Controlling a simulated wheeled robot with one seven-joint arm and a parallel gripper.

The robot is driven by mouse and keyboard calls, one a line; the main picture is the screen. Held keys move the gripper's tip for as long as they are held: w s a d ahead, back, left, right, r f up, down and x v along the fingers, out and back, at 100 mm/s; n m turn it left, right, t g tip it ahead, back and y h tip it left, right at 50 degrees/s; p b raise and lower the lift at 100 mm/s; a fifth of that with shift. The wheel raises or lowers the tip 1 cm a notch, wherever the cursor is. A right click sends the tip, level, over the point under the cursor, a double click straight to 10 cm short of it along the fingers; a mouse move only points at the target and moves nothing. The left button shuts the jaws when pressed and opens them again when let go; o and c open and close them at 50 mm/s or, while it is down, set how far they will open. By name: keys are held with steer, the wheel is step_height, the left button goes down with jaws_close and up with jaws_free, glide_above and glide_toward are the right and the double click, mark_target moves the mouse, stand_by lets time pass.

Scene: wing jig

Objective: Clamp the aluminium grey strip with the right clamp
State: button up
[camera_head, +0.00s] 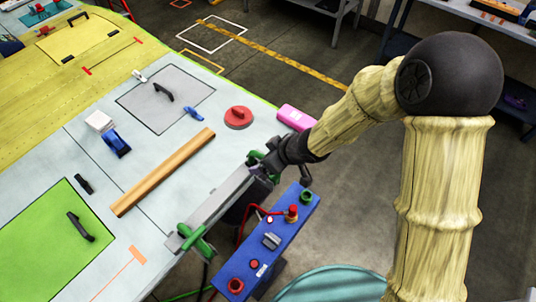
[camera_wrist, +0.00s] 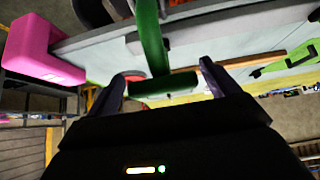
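The aluminium grey strip (camera_head: 222,198) lies along the near right edge of the wing panel. One green clamp (camera_head: 196,241) sits at its lower left end. The right clamp (camera_head: 253,156), also green, is at its upper right end, partly hidden by my gripper (camera_head: 262,172). In the wrist view the right clamp (camera_wrist: 152,45) comes down from the top and ends in a crossbar. My gripper (camera_wrist: 163,82) has its two dark purple fingers apart, one on each side of this crossbar. Small gaps seem to show at the crossbar's ends. Whether the clamp presses on the strip is unclear.
A blue control box (camera_head: 270,240) with red buttons stands just right of the edge. A pink block (camera_head: 295,117) is at the panel's edge beyond my gripper. A wooden bar (camera_head: 163,172), a red disc (camera_head: 239,117) and a blue tool (camera_head: 117,144) lie on the panel (camera_head: 75,150).

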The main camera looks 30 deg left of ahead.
steer(key=shift+r, duration=0.15)
steer(key=shift+s+d+r, duration=0.1)
steer(key=shift+d+r, duration=0.1)
steer(key=shift+r, duration=0.25)
steer(key=p+v, duration=0.7)
steer(key=v, duration=0.9)
steer(key=shift+d+p, duration=0.2)
steer(key=shift+p, duration=0.15)
